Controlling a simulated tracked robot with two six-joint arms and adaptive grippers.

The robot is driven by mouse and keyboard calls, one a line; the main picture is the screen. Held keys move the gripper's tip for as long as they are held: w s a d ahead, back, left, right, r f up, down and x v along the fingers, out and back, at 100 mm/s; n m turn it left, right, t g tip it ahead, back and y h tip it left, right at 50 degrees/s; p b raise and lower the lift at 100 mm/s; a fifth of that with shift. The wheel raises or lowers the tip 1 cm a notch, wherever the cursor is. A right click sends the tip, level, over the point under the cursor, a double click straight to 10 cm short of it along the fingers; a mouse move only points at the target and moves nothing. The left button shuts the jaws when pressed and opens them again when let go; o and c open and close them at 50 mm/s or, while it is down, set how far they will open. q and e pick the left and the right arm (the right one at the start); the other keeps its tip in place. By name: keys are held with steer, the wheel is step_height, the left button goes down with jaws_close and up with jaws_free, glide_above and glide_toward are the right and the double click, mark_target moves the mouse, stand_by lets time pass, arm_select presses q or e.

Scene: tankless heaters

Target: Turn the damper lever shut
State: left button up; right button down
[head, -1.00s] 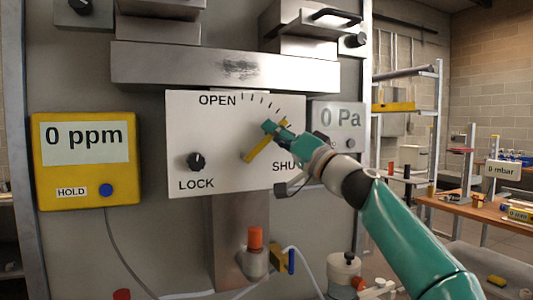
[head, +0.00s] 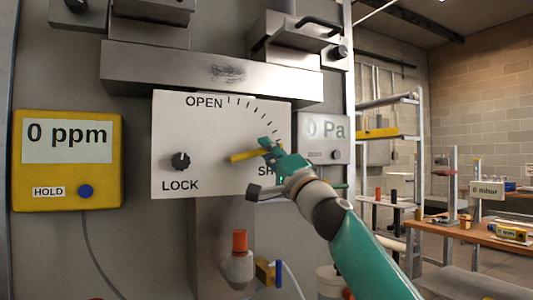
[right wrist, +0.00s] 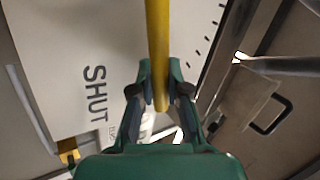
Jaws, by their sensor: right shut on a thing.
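The yellow damper lever (head: 245,156) is on a white panel (head: 215,120) marked OPEN at the top and SHUT at the lower right. In the head view it lies close to level, its right end slightly raised. My right gripper (head: 270,147) is shut on the lever's right part and hides some of it and of the word SHUT. In the right wrist view the lever (right wrist: 157,45) runs between the two fingers of my right gripper (right wrist: 161,88), and SHUT reads clearly beside it. My left gripper is not in view.
A black LOCK knob (head: 180,161) is on the panel's left. A yellow 0 ppm meter (head: 67,190) is to the left, and a grey 0 Pa gauge (head: 322,140) is close right of the panel. An orange-capped valve (head: 240,243) stands below. A steel duct (head: 205,68) juts out above.

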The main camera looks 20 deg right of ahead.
steer(key=shift+f, duration=0.1)
steer(key=c, duration=1.1)
jaws_free()
steer(key=shift+c, duration=0.2)
steer(key=shift+s, duration=0.2)
steer(key=s+d+f, duration=0.1)
steer(key=s+d, duration=0.2)
steer(key=s, duration=1)
steer(key=shift+s+f, duration=0.3)
steer(key=shift+s, duration=0.1)
steer(key=shift+d, duration=0.1)
